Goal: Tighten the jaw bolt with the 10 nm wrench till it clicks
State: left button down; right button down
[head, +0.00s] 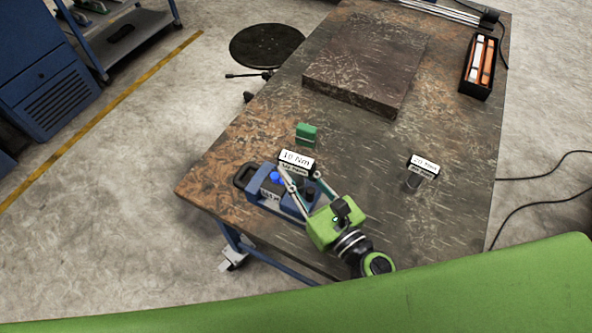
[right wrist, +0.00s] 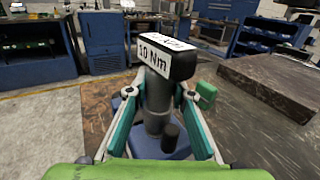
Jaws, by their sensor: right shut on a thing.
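The 10 Nm wrench (head: 297,160) stands upright, with a black and white label block on top and a grey shaft below. In the right wrist view the wrench (right wrist: 157,60) is between the fingers of my right gripper (right wrist: 158,97), which is shut on its shaft. In the head view my right gripper (head: 300,174) reaches in from the lower right. A blue holder (head: 262,200) with a dark handle and blue knob lies under the wrench; whether the wrench touches it is hidden. A second labelled wrench (head: 424,165) stands to the right. I cannot make out the jaw bolt. My left gripper is not in view.
The worn workbench (head: 370,150) carries a thick dark plate (head: 368,60) at the back. A small green block (head: 306,134) sits just behind the 10 Nm wrench. A black tray (head: 479,68) with orange and white items lies at the back right. Bench space between the wrenches is clear.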

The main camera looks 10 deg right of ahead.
aim_at(303, 169)
jog(key=shift+r+p, duration=2.15)
jog(key=shift+r, duration=0.4)
